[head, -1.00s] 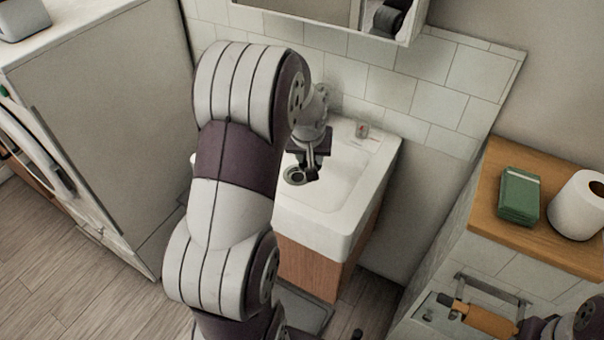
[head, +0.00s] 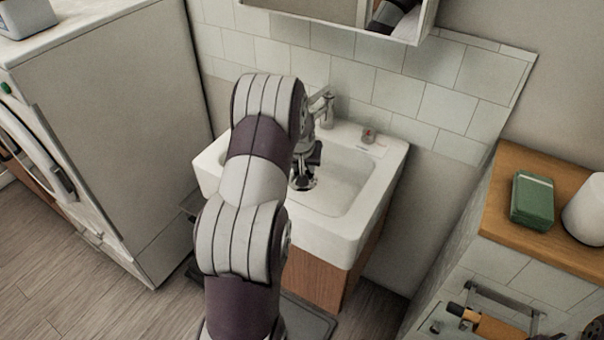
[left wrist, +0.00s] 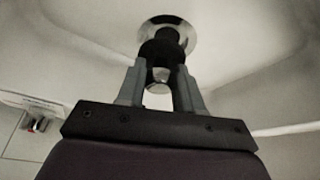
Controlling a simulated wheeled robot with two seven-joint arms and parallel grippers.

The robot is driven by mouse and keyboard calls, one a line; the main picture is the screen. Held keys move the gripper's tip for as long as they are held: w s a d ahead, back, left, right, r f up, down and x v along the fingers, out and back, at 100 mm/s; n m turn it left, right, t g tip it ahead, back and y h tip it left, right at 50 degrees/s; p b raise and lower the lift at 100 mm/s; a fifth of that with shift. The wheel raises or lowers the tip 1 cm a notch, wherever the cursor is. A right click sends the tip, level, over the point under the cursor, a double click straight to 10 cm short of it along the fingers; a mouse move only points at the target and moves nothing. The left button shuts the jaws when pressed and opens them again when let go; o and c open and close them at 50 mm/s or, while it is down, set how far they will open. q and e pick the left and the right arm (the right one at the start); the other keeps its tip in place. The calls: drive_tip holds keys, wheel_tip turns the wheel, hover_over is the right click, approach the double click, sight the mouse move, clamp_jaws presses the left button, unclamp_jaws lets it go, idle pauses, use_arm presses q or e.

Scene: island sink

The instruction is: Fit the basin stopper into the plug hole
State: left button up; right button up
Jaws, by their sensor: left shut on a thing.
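My left gripper (left wrist: 158,78) is shut on the basin stopper (left wrist: 162,51), a small dark piece with a shiny knob between the fingertips. In the left wrist view the stopper is right at the chrome-rimmed plug hole (left wrist: 178,24) and hides much of it. I cannot tell whether it sits in the hole or just above it. In the head view my left gripper (head: 304,178) reaches down into the white basin (head: 345,190), over the drain. The stopper is hard to make out there.
A chrome tap (head: 325,108) stands at the basin's back edge, with a small item (head: 369,135) on the rim to its right. A mirror cabinet (head: 400,25) hangs above. A wooden counter (head: 500,205) with a green pack (head: 532,201) is at the right.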

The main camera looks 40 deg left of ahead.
use_arm(q)
drive_tip(key=shift+w+a+f, duration=0.55)
drive_tip(key=shift+a, duration=0.15)
wheel_tip(320, 180, down, 4)
drive_tip(key=shift+r, duration=0.25)
drive_tip(key=shift+w+f, duration=0.1)
drive_tip(key=shift+f, duration=0.2)
drive_tip(key=shift+f, duration=0.1)
